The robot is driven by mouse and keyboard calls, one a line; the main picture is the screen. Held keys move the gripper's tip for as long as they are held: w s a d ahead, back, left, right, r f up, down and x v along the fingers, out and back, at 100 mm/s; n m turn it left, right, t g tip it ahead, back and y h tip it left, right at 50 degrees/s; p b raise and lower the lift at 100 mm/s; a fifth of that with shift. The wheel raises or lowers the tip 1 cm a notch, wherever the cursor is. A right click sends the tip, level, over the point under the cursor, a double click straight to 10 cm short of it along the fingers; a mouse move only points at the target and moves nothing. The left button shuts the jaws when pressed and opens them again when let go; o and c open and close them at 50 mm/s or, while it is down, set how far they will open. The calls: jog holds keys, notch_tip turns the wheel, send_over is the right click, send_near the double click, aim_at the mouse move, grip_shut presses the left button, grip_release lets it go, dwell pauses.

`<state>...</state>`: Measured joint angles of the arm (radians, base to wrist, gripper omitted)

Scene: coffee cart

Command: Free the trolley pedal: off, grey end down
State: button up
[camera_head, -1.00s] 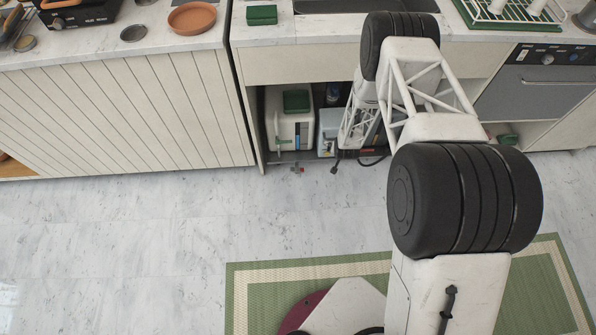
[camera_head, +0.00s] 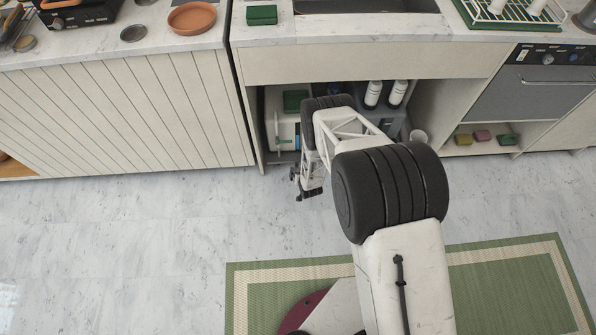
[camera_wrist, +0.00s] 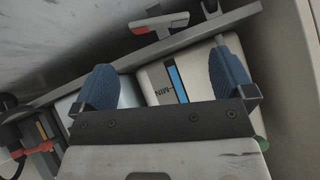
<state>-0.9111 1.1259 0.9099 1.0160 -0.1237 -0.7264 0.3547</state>
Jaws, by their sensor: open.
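The pedal (camera_wrist: 158,23) shows near the top of the wrist view. It is a small grey-white piece with a red end on the left, at the outer side of the trolley's grey edge (camera_wrist: 135,55). I cannot tell which end is lower. My gripper (camera_wrist: 165,76) is open, its two blue fingertips spread and nothing between them. The pedal lies beyond the fingertips, apart from them. In the head view my gripper (camera_head: 299,187) is low in front of the under-sink opening, and the pedal is hidden there.
A white container (camera_wrist: 178,80) with a blue level strip stands on the trolley behind the fingers. Its green cap (camera_head: 295,100) shows in the head view. A red-and-dark item (camera_wrist: 30,150) is at lower left. White bottles (camera_head: 373,95) stand deeper inside. The floor in front (camera_head: 130,220) is clear.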

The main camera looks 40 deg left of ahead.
aim_at(297, 169)
jog(key=shift+a+f, duration=0.1)
jog(key=shift+a, duration=0.05)
dwell(0.3)
jog(key=shift+x, duration=3.7)
jog(key=shift+w, duration=0.1)
jog(key=c, duration=0.7)
